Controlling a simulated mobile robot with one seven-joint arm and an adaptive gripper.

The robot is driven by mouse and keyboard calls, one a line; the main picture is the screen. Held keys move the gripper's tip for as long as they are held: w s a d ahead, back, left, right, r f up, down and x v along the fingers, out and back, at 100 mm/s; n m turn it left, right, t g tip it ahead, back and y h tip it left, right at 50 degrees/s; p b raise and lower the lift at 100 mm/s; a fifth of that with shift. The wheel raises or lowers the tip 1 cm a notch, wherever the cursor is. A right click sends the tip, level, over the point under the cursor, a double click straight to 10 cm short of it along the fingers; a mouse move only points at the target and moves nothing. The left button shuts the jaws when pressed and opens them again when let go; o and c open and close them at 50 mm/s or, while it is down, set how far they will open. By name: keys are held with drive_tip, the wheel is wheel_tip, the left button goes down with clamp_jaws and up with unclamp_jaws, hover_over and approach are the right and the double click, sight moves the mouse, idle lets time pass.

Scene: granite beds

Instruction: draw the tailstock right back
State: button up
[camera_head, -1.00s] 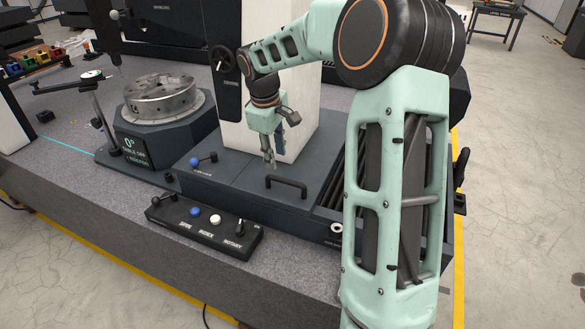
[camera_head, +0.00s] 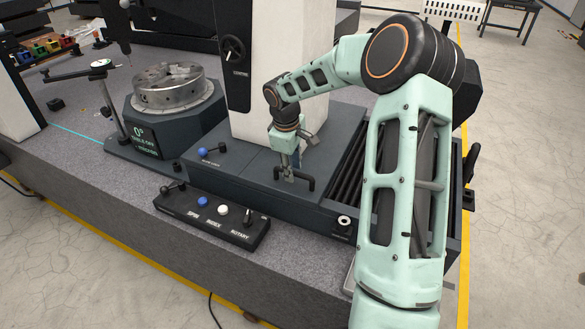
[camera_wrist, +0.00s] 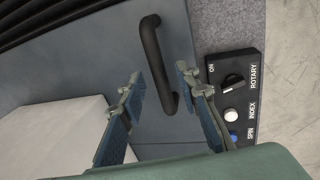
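A small blue-knobbed lever (camera_head: 204,152) is on the base's left part. My gripper (camera_head: 288,174) is at the handle, pointing down. In the wrist view my gripper (camera_wrist: 160,79) is open, its two fingers apart on either side of the handle's line. I cannot tell whether they touch it.
A control box (camera_head: 212,214) with knobs and buttons lies in front of the base. A rotary table (camera_head: 170,90) with a round chuck stands to the left, with an indicator stand (camera_head: 106,108) beside it. Dark ribbed way covers (camera_head: 352,165) lie right of the tailstock.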

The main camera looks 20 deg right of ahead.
drive_tip(key=shift+c, duration=0.4)
clamp_jaws()
drive_tip(key=s+d+p, duration=0.6)
drive_tip(key=s+d, duration=1.2)
drive_tip(key=s, duration=0.1)
drive_tip(key=shift+d+p, duration=0.35)
drive_tip(key=shift+c, duration=0.5)
unclamp_jaws()
drive_tip(key=shift+o, duration=0.9)
drive_tip(key=shift+w, duration=0.1)
